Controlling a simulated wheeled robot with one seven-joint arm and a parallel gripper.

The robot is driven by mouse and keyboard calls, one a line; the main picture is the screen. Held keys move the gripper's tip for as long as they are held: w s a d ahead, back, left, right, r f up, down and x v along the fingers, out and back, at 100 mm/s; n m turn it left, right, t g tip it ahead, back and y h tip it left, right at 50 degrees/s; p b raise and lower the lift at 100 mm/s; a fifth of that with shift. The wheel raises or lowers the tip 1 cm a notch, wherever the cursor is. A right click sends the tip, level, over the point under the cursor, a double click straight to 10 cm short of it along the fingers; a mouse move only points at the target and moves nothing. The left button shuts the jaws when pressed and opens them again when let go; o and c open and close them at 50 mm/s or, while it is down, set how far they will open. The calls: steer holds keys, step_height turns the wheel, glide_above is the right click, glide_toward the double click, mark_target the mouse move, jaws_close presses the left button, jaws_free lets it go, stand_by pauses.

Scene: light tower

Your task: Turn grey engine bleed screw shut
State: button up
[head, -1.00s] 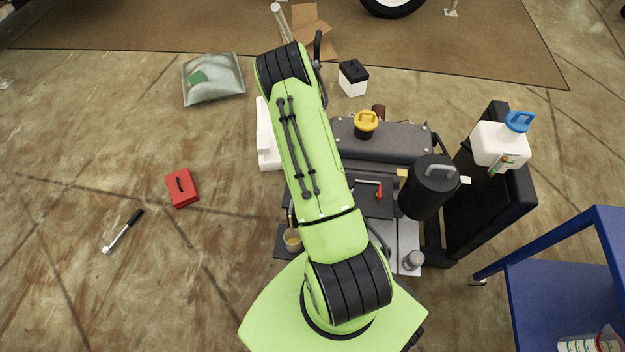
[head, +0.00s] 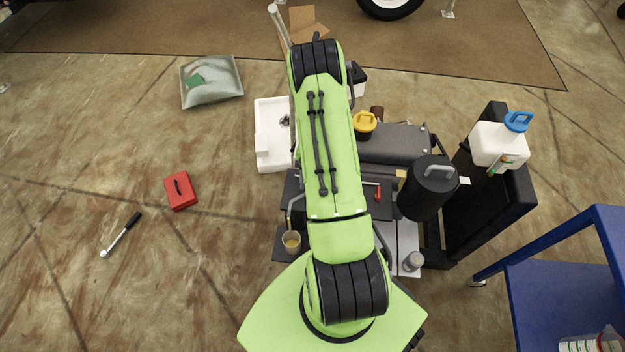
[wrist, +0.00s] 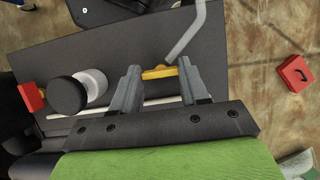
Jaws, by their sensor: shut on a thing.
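A brass-yellow bleed screw (wrist: 158,73) shows in the wrist view between the two grey fingers of my gripper (wrist: 160,68). The gripper is shut on it. A grey bent tube (wrist: 187,38) rises beside the screw towards the top of the wrist view. The screw sits by a dark grey engine plate (wrist: 150,40). In the head view my green arm covers the gripper and the screw. There the dark engine (head: 400,145) shows to the right of the arm, and the bent tube ends near a small cup (head: 291,240).
A black canister (head: 428,190) and a white jug (head: 497,146) with a blue cap stand right of the arm. A blue table (head: 560,290) is at lower right. The left floor holds a red box (head: 180,191) and a wrench (head: 121,234).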

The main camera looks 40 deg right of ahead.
steer(key=o, duration=1.1)
steer(key=shift+c, duration=0.2)
steer(key=p+v, duration=0.4)
steer(key=v, duration=1.1)
steer(key=shift+d+r, duration=0.15)
steer(key=shift+r, duration=0.15)
steer(key=shift+w, duration=0.15)
